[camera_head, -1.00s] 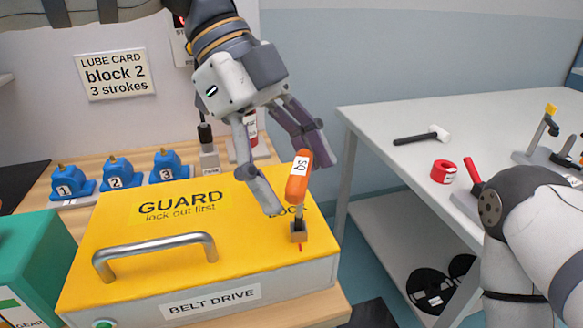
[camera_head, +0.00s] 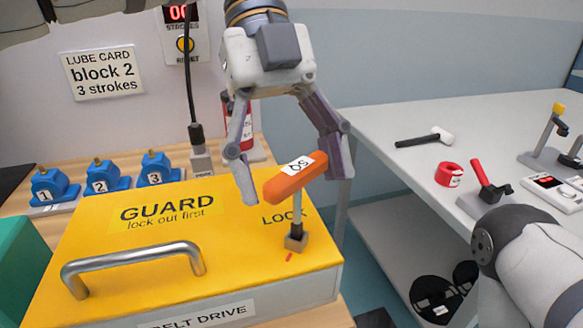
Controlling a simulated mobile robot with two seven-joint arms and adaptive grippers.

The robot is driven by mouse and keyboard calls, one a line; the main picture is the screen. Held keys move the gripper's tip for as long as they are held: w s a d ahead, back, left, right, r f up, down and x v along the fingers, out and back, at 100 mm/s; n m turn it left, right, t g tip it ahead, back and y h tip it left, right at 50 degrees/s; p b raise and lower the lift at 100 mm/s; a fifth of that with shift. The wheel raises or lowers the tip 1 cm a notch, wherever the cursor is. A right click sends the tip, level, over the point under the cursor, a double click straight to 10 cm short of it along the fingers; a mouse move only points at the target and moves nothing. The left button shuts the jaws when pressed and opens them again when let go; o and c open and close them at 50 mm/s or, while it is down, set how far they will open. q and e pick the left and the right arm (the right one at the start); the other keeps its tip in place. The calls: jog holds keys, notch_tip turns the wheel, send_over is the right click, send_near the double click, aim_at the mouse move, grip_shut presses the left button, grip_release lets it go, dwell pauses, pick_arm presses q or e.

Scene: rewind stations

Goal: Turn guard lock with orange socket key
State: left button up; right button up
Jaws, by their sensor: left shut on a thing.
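The orange socket key (camera_head: 283,186), marked SQ, stands with its shaft down on the guard lock's square block (camera_head: 296,243). The lock sits at the right front of the yellow guard cover (camera_head: 130,285), beside the printed word LOCK. A small red mark shows on the cover just in front of the block. My left gripper (camera_head: 297,178) comes from above and is shut on the key's handle, one finger at each end of it. My right gripper is not in view; only part of that arm shows at the lower right.
Several blue numbered blocks (camera_head: 107,177) stand behind the cover at the left. The cover has a metal handle (camera_head: 135,257).

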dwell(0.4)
pick_arm(q)
jog(key=shift+r+p, duration=0.55)
jog(key=shift+r, duration=2.45)
grip_shut()
